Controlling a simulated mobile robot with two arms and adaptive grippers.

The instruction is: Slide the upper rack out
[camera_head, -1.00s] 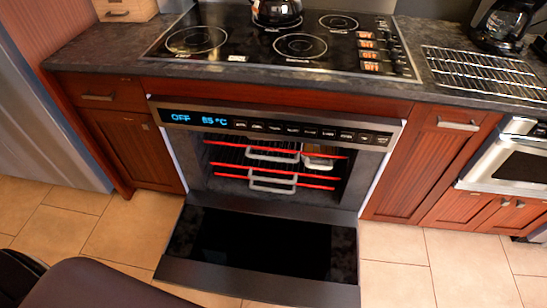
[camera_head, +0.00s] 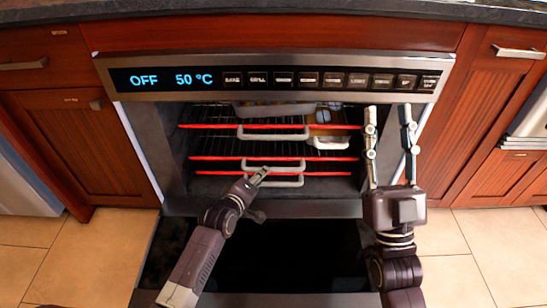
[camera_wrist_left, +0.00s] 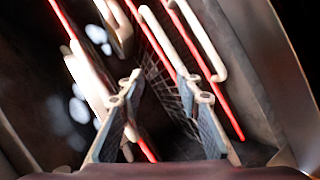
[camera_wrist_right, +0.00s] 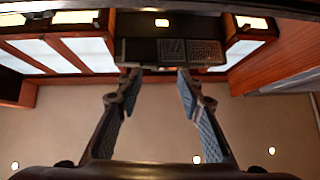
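The open oven holds racks with red front bars and pale handles. The upper rack (camera_head: 220,126) is inside, its handle (camera_head: 272,136) at the front centre. Two lower racks show below it, with handles (camera_head: 273,162) and (camera_head: 287,182) close together. My left gripper (camera_head: 262,174) is in front of these lower handles, below the upper one; contact cannot be told. In the left wrist view my left gripper (camera_wrist_left: 160,88) has its fingers apart, with handles and red bars beyond. My right gripper (camera_head: 391,112) is open and empty at the oven's right side, pointing up; it also shows in the right wrist view (camera_wrist_right: 155,76).
The oven door (camera_head: 300,250) is lowered flat below my arms. A control panel (camera_head: 280,79) reading OFF and 50 °C runs above the opening. A light dish (camera_head: 328,143) sits inside at right. Wooden cabinets (camera_head: 480,130) flank the oven.

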